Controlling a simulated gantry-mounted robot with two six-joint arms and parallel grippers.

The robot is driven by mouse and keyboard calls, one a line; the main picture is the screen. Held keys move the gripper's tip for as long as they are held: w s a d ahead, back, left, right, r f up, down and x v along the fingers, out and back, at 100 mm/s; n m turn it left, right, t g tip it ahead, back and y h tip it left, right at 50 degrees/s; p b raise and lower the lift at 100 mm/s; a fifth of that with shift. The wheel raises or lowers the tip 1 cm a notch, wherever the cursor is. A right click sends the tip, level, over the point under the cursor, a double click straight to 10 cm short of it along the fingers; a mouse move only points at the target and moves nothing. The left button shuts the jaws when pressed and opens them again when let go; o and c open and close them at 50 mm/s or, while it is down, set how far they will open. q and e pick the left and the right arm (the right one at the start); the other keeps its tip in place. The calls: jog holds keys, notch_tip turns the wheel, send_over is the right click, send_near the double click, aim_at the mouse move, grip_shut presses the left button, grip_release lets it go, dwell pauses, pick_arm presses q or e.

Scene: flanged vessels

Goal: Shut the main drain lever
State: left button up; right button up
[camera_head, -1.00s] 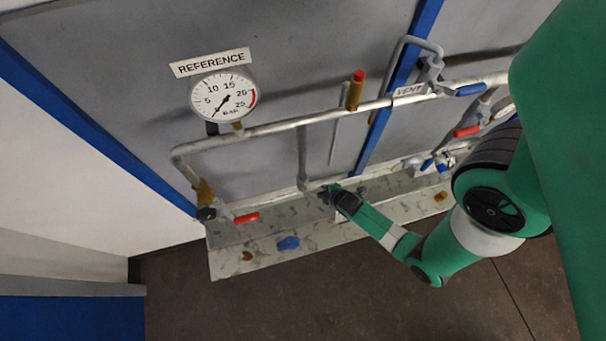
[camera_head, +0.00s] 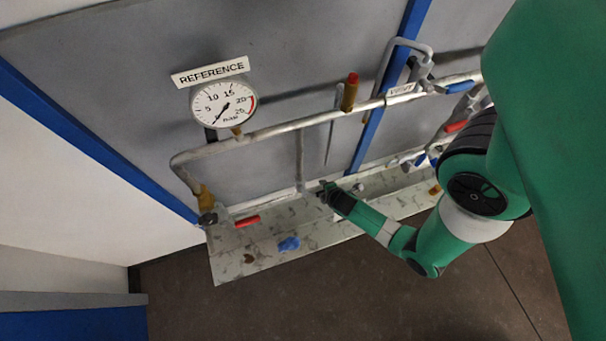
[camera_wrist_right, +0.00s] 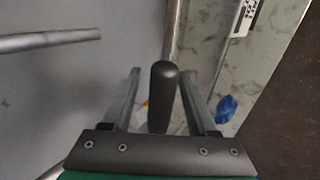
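In the head view my right gripper (camera_head: 326,190) is at the low pipe, close to the foot of a thin vertical pipe (camera_head: 300,160). In the right wrist view my right gripper (camera_wrist_right: 160,88) has its two fingers apart. A dark grey rounded handle (camera_wrist_right: 163,92) stands between them, with a visible gap on the left and a narrow one on the right. No readable label shows which lever this is, so I cannot tell if it is the main drain lever. My left gripper is not in view.
A red lever (camera_head: 247,221) is at the lower left. A gauge marked REFERENCE (camera_head: 223,104) hangs on the wall. The pipe marked VENT has a blue lever (camera_head: 458,88). The marbled ledge (camera_head: 232,262) carries a blue lump (camera_head: 288,244).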

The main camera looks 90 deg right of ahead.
jog(key=p+v, duration=0.4)
jog(key=v, duration=0.7)
jog(key=shift+r+p, duration=0.3)
jog(key=shift+s+a, duration=0.1)
